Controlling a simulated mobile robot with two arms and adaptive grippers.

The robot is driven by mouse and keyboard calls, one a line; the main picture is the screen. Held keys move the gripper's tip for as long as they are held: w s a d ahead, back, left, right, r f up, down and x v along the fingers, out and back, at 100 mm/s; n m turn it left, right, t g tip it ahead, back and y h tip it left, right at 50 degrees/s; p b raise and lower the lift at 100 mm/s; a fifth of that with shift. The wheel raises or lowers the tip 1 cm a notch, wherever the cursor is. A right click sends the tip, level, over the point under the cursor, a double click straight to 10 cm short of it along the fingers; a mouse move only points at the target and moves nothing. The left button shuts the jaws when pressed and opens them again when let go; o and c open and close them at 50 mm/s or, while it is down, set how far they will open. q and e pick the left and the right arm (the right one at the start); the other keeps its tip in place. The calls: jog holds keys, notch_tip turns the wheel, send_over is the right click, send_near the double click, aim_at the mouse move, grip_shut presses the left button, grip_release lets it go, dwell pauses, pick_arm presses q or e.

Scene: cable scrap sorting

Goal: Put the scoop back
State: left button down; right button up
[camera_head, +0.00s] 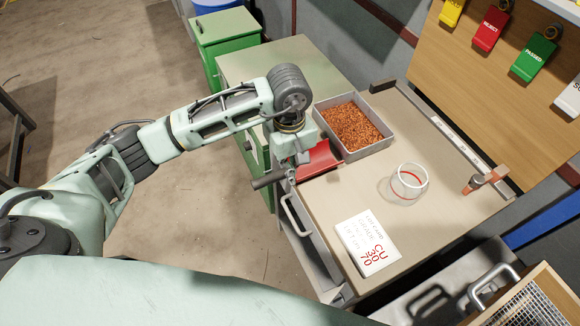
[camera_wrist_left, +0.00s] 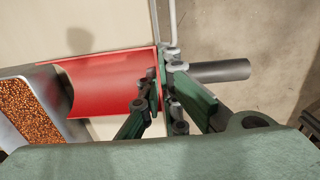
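A red scoop (camera_head: 318,161) with a dark handle (camera_head: 268,180) is at the left edge of the bench, beside the grey tray (camera_head: 349,155) of copper granules. Its handle points left, out past the bench edge. In the left wrist view the red pan (camera_wrist_left: 105,80) reaches the tray's wall. My left gripper (camera_head: 293,168) is at the scoop's rear, where pan meets handle. In the left wrist view its fingers (camera_wrist_left: 163,85) are close on either side of the scoop's back wall and appear shut on it. Whether the scoop touches the bench is unclear. My right gripper is not in view.
On the bench (camera_head: 335,200) stand a clear cup with a red band (camera_head: 409,181) and a white block with red lettering (camera_head: 367,243). A metal rail (camera_head: 450,135) runs along the back. Coloured tags (camera_head: 490,27) hang on the board. The bench front centre is clear.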

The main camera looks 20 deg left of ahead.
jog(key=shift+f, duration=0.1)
pick_arm(q)
jog(key=shift+f+b, duration=0.15)
jog(key=shift+b, duration=0.15)
jog(key=c, duration=2)
grip_release()
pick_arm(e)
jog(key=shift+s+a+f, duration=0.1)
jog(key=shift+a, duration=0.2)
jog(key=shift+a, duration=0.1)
pick_arm(q)
jog(key=shift+r+p, duration=0.4)
jog(key=shift+p, duration=0.1)
notch_tip(320, 180, up, 12)
jog(key=p, duration=0.5)
jog(key=shift+s+f, duration=0.1)
jog(key=shift+f, duration=0.05)
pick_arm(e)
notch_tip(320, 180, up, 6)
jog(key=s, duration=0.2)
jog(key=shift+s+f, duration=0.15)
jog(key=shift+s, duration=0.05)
